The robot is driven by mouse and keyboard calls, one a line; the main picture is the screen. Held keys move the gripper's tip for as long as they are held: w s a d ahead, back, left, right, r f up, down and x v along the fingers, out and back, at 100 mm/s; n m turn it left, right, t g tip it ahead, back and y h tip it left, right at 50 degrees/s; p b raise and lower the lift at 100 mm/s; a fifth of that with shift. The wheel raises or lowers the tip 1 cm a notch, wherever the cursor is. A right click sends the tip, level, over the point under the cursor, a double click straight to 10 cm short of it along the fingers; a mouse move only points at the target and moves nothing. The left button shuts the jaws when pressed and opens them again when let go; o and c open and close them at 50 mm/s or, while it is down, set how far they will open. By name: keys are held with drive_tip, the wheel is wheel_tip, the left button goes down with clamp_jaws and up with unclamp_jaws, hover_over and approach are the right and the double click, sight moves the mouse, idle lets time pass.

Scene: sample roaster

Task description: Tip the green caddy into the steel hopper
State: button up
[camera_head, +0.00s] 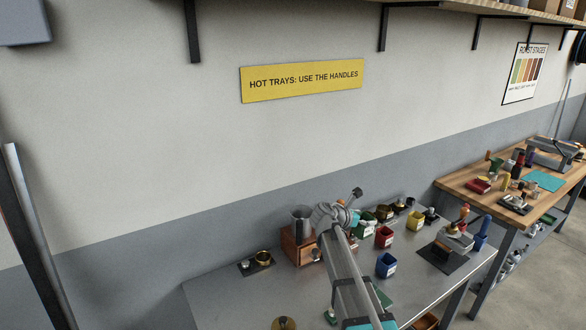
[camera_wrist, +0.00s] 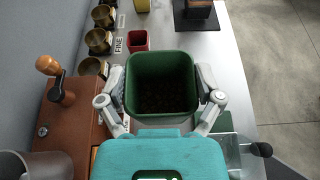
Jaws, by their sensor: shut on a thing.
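The green caddy (camera_wrist: 163,66) sits between the two fingers of my gripper (camera_wrist: 165,97) in the wrist view. The fingers are shut on its sides. Its mouth faces the camera, and dark contents that look like beans lie inside. In the head view the green caddy (camera_head: 369,216) is partly hidden behind my gripper (camera_head: 358,217). The steel hopper (camera_head: 302,221) is a grey cylinder on a wooden box, just left of my gripper. In the wrist view part of the hopper (camera_wrist: 32,166) shows at the bottom left, apart from the caddy.
The wooden box (camera_wrist: 66,125) with a knobbed handle stands close left of my gripper. A red caddy (camera_head: 384,237), a yellow caddy (camera_head: 415,221) and a blue caddy (camera_head: 386,265) stand on the steel bench. Several brass cups (camera_wrist: 99,41) line the wall side. The bench's front left is mostly clear.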

wheel_tip(320, 180, up, 11)
drive_tip(key=p, duration=0.9)
drive_tip(key=shift+p, duration=0.3)
drive_tip(key=shift+s+f, duration=0.15)
